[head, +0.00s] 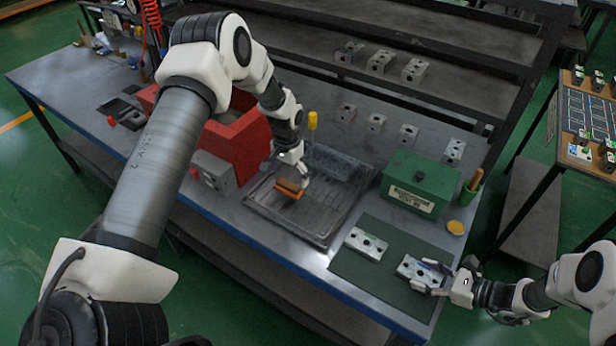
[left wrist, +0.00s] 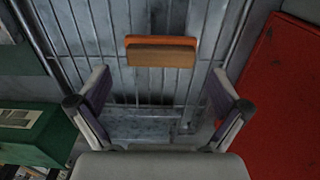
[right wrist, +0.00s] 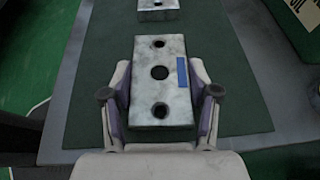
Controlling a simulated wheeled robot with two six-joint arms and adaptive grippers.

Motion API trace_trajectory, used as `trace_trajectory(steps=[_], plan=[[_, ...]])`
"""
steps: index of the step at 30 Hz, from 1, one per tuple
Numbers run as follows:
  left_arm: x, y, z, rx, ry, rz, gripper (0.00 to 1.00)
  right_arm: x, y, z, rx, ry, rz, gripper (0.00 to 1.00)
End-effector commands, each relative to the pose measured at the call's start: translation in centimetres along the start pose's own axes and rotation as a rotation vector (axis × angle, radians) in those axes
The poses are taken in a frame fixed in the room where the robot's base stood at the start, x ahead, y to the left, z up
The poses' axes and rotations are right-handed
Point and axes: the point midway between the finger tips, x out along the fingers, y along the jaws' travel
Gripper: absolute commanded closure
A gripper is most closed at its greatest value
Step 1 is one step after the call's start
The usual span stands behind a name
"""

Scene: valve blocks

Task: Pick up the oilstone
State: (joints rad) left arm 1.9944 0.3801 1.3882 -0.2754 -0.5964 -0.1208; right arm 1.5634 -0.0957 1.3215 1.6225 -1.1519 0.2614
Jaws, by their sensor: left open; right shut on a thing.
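The oilstone, a small block with an orange layer and a tan-brown layer (head: 288,190), lies on the slatted dark tray (head: 318,235) in the head view. In the left wrist view the oilstone (left wrist: 161,56) is just beyond the fingertips, roughly centred between them. My left gripper (left wrist: 161,80) is open and empty, pointing down at the tray, with the oilstone apart from both fingers. My right gripper (right wrist: 160,88) is shut on a grey valve block with a blue mark (right wrist: 161,85) at the green mat; it also shows in the head view (head: 419,270).
A red box (head: 232,140) stands close left of the tray, and a green box (head: 419,183) stands to its right. Another valve block (head: 366,243) lies on the green mat (head: 350,267). Several more blocks sit at the back and on the shelf.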

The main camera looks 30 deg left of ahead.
Motion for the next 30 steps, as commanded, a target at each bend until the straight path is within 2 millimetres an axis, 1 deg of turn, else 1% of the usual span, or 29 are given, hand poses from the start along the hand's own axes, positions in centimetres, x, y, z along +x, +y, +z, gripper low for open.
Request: trace_trajectory(steps=[1, 3, 5, 7, 12, 13, 14, 15, 18, 22, 23, 27, 30], plan=[[1.1, 0.0, 0.4, 0.000, -0.003, 0.001, 0.00, 0.0, 0.0, 0.0, 0.000, 0.000, 0.000, 0.88], [2.3, -0.1, 0.6, 0.000, -0.003, 0.000, 0.00, 0.0, 0.0, 0.0, 0.000, 0.000, 0.000, 0.88], [3.2, -0.1, 0.5, 0.000, -0.002, 0.000, 0.00, 0.0, 0.0, 0.0, 0.000, 0.000, 0.000, 0.88], [3.6, -0.1, 0.5, 0.000, 0.000, 0.000, 0.00, 0.0, 0.0, 0.0, 0.000, 0.000, 0.000, 0.88], [3.6, -0.1, 0.4, 0.000, 0.000, 0.000, 0.00, 0.0, 0.0, 0.0, 0.000, 0.000, 0.000, 0.88], [3.6, -0.1, 0.4, 0.000, 0.000, 0.000, 0.04, 0.0, 0.0, 0.0, 0.000, 0.000, 0.000, 0.88], [3.6, -0.1, 0.5, 0.000, 0.000, 0.000, 0.14, 0.0, 0.0, 0.0, 0.000, 0.000, 0.000, 0.88], [3.6, -0.1, 0.5, 0.000, 0.000, 0.000, 0.28, 0.0, 0.0, 0.0, 0.000, 0.000, 0.000, 0.88], [3.6, 0.0, 0.5, 0.000, 0.000, 0.000, 0.59, 0.0, 0.0, 0.0, 0.000, 0.000, 0.000, 0.88], [3.7, 0.0, 0.5, 0.000, -0.001, 0.001, 0.59, 0.0, 0.0, 0.0, 0.000, 0.000, 0.000, 0.88], [3.7, 0.0, 0.5, 0.000, -0.001, 0.001, 0.65, 0.0, 0.0, 0.0, 0.000, 0.000, 0.000, 0.88], [3.7, 0.0, 0.5, 0.000, -0.002, 0.001, 0.65, 0.0, 0.0, 0.0, 0.000, -0.001, 0.000, 0.88], [2.9, 0.0, 0.5, 0.000, -0.001, 0.001, 0.65, 0.0, 0.0, 0.0, 0.000, -0.001, 0.000, 0.88]])
